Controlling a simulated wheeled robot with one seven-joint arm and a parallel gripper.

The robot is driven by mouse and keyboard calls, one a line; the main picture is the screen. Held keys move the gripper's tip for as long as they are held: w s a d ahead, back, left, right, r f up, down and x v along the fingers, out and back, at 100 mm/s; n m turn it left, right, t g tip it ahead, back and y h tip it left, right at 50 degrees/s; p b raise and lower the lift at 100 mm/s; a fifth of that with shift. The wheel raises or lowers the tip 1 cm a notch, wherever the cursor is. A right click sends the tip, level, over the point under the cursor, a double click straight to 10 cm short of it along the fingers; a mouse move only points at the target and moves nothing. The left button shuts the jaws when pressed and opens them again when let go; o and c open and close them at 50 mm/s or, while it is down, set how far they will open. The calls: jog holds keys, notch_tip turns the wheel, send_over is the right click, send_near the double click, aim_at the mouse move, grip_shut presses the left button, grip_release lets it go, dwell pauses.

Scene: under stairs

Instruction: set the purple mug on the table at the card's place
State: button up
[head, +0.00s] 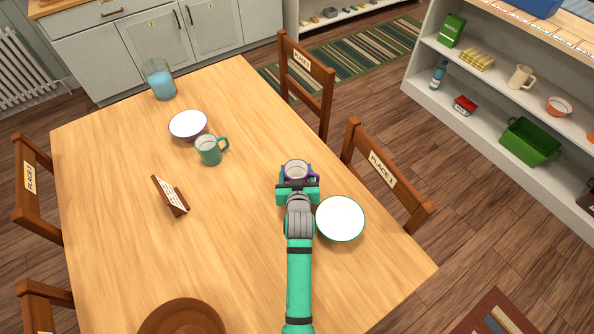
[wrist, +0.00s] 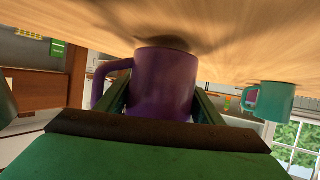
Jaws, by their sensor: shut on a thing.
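The purple mug (head: 297,170) is at the right part of the wooden table (head: 240,215). My gripper (head: 298,183) is shut on it. In the wrist view the mug (wrist: 165,83) sits between the two fingers, its handle to the left. A dark shadow lies where the mug meets or nearly meets the tabletop; I cannot tell whether it touches. A small card (head: 169,194) stands in a wooden holder at the left middle of the table; its writing is too small to read. Chairs carry place labels, on the far chair (head: 301,62) and the right chair (head: 382,168).
A teal-rimmed white dish (head: 340,218) is just right of my gripper. A teal mug (head: 209,151), a purple-rimmed white bowl (head: 188,125) and a glass of blue liquid (head: 160,80) stand further left. A brown round object (head: 182,318) is at the near edge. The table's middle is clear.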

jog(key=shift+f, duration=0.45)
jog(key=o, duration=1.6)
jog(key=shift+f, duration=0.1)
jog(key=shift+s, duration=0.1)
